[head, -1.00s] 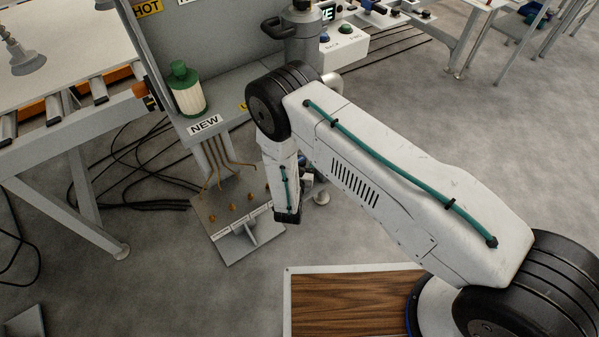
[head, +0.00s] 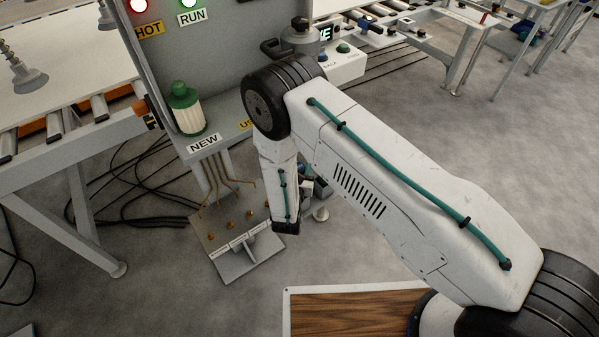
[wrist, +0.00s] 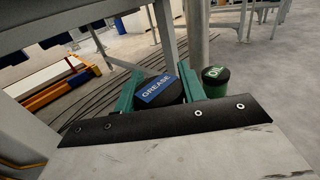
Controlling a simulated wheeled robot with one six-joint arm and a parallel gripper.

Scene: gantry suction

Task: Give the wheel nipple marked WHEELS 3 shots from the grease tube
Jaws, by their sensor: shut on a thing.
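My gripper (wrist: 160,72) has two green fingers, one on each side of a dark, round-ended grease tube (wrist: 170,97) with a blue GREASE label, and is shut on it. In the head view my wrist and forearm hide most of the gripper and the tube. A grey plate (head: 237,266) with several small brass nipples (head: 232,225) stands low, just left of my wrist. A pale label strip runs along the plate below the nipples, its words too small to read. I cannot tell which nipple is marked WHEELS. The tube's tip is hidden, so contact with a nipple cannot be told.
A green OIL container (wrist: 215,82) stands beyond the right finger. Thin copper pipes (head: 222,172) run down to the plate from the shelf marked NEW (head: 204,142), where a green-capped filter (head: 187,108) stands. A roller conveyor (head: 60,150) fills the left; floor is open at right.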

